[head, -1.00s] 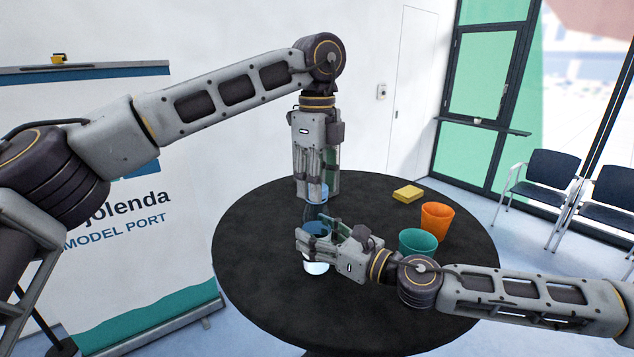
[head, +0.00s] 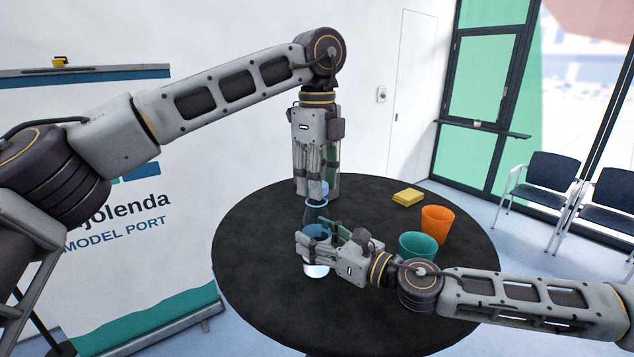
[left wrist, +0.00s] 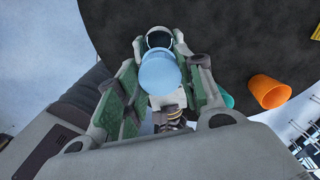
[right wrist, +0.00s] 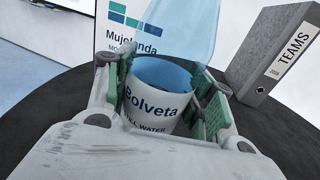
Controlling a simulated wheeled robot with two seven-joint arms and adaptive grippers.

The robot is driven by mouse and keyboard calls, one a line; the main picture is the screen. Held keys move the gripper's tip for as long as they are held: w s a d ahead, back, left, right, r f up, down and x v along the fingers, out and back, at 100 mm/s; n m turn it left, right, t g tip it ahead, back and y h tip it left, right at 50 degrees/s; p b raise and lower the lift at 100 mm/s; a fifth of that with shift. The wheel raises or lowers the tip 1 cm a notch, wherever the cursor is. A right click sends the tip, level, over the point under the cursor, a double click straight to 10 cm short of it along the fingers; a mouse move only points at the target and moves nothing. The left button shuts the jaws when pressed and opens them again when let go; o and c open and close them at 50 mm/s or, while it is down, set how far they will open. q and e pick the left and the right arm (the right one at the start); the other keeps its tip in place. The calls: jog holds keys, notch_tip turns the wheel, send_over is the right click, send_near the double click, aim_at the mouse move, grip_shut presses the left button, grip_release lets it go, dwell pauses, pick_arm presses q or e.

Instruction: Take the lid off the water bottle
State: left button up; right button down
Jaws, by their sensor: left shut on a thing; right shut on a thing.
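The water bottle (head: 316,270) stands upright on the round black table, a white body with a blue inside. Its label and open blue mouth show in the right wrist view (right wrist: 156,100). My right gripper (head: 318,243) is shut around its body from the right. My left gripper (head: 318,192) points straight down above the bottle, shut on the light blue, translucent lid (left wrist: 160,74). The lid is above the bottle's mouth, and its translucent side shows behind the mouth in the right wrist view (right wrist: 182,35). The gap between them is hard to judge.
A teal cup (head: 416,245) stands close behind my right wrist, with an orange cup (head: 437,224) and a yellow sponge-like block (head: 408,197) beyond. A grey binder (right wrist: 275,55) shows in the right wrist view. The table's left side is clear.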

pick_arm(q)
jog(key=shift+r, duration=0.6)
dwell(0.3)
jog(key=shift+r, duration=1.85)
pick_arm(e)
jog(key=shift+c, duration=2.4)
grip_release()
jog(key=shift+s+d, duration=0.1)
jog(key=shift+d, duration=0.05)
jog(key=shift+v, duration=5.8)
